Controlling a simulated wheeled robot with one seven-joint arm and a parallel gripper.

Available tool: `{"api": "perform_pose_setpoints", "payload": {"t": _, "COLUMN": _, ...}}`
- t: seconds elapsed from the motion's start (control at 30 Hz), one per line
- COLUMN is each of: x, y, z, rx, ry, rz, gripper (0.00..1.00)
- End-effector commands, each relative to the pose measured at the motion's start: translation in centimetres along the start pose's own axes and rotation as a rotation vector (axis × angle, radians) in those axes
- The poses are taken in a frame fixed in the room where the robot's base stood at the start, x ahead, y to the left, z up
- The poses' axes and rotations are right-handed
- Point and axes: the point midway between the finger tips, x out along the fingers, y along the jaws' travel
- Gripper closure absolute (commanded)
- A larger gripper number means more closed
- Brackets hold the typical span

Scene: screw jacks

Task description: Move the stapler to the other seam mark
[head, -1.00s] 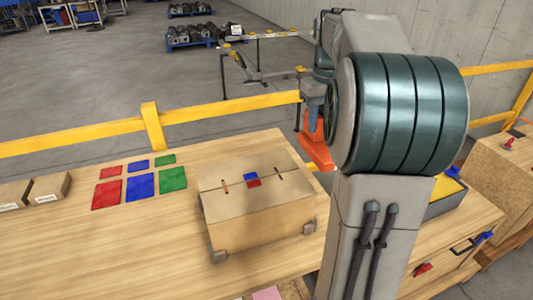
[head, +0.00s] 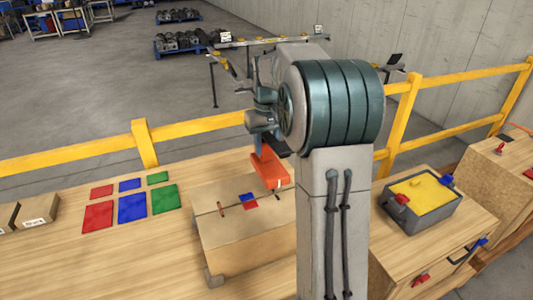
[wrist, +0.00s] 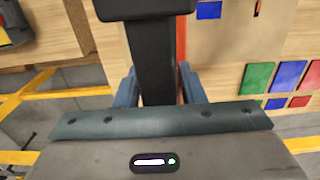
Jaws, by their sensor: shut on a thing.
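The orange stapler (head: 268,168) hangs below my gripper (head: 262,138), over the right part of the cardboard box (head: 240,240). In the wrist view a black part of it (wrist: 155,60) sits between the two blue fingers of my gripper (wrist: 160,90), which is shut on it. A thin orange strip shows beside the black part. On the box top, one seam mark (head: 221,209) is visible left of a red and blue patch (head: 248,200). The right seam mark is hidden behind the stapler or arm. I cannot tell whether the stapler touches the box.
Red, blue and green squares (head: 131,207) lie on the wooden table left of the box. Small cartons (head: 38,207) stand at the far left. A grey tray with yellow filling (head: 421,193) stands at the right. A yellow rail (head: 190,127) runs behind the table.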

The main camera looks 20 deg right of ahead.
Motion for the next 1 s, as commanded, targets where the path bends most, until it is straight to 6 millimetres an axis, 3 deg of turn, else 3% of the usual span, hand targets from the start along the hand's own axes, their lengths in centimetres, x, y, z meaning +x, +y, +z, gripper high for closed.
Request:
{"api": "perform_pose_setpoints", "payload": {"t": 0.4, "x": 3.8, "y": -0.2, "z": -0.2, "rx": -0.001, "ry": 0.002, "rz": 0.0, "gripper": 1.0}}
{"api": "perform_pose_setpoints", "payload": {"t": 0.8, "x": 4.3, "y": -0.2, "z": -0.2, "rx": -0.001, "ry": 0.004, "rz": 0.001, "gripper": 1.0}}
{"api": "perform_pose_setpoints", "payload": {"t": 0.83, "x": 4.5, "y": -0.2, "z": -0.1, "rx": -0.001, "ry": 0.0, "rz": 0.0, "gripper": 0.61}}
{"api": "perform_pose_setpoints", "payload": {"t": 0.9, "x": 4.4, "y": -0.2, "z": -0.1, "rx": -0.001, "ry": 0.0, "rz": 0.0, "gripper": 0.42}}
{"api": "perform_pose_setpoints", "payload": {"t": 1.0, "x": 4.4, "y": -0.2, "z": -0.1, "rx": -0.001, "ry": 0.0, "rz": 0.0, "gripper": 0.42}}
